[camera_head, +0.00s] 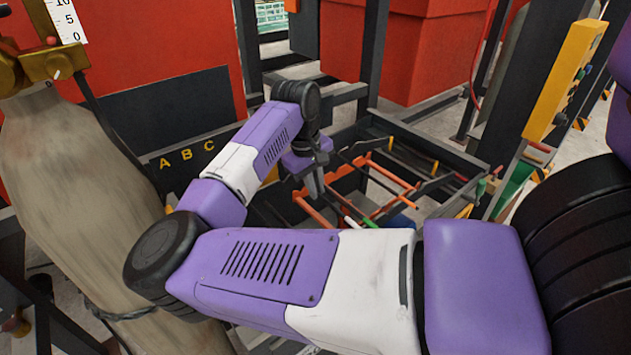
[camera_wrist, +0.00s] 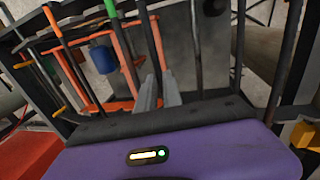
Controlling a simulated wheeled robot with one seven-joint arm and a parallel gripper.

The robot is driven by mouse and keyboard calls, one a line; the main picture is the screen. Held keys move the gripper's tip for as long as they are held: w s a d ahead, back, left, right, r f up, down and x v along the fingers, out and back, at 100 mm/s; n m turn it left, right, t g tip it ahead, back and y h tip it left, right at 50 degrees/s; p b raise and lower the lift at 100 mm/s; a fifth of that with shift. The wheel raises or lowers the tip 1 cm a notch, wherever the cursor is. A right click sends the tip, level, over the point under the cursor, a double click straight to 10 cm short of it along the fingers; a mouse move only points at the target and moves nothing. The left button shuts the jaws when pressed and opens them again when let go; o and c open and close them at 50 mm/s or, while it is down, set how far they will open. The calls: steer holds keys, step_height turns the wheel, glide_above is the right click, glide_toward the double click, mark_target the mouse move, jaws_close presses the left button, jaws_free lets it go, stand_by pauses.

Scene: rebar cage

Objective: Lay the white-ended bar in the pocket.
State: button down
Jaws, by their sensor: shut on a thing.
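My gripper (camera_head: 314,188) points down over the left side of the dark rack in the head view. In the wrist view its two grey fingers (camera_wrist: 161,88) are shut on a thin dark bar (camera_wrist: 152,38), which runs up out of the picture. A small pale bar end (camera_head: 349,221) shows just right of the fingers in the head view; it seems to belong to the held bar, but the join is hard to see. An orange frame (camera_head: 381,173) stands in the rack, and an orange upright (camera_wrist: 124,55) is left of the held bar. I cannot tell which gap is the pocket.
A green-tipped bar (camera_wrist: 111,10) lies close left of the held bar. A blue cylinder (camera_wrist: 102,58) is behind the orange parts. Another dark bar (camera_wrist: 196,40) is to the right. The rack's dark rim (camera_head: 440,150) and a yellow post (camera_head: 565,80) bound the right side.

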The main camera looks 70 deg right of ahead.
steer(key=shift+f, duration=1.65)
steer(key=shift+f+b, duration=0.95)
steer(key=shift+b, duration=0.1)
steer(key=shift+f, duration=0.1)
steer(key=c, duration=1.4)
jaws_free()
step_height(320, 180, up, 8)
steer(key=a+b, duration=0.1)
steer(key=b, duration=0.1)
steer(key=shift+w+a+f, duration=0.15)
steer(key=shift+w, duration=0.25)
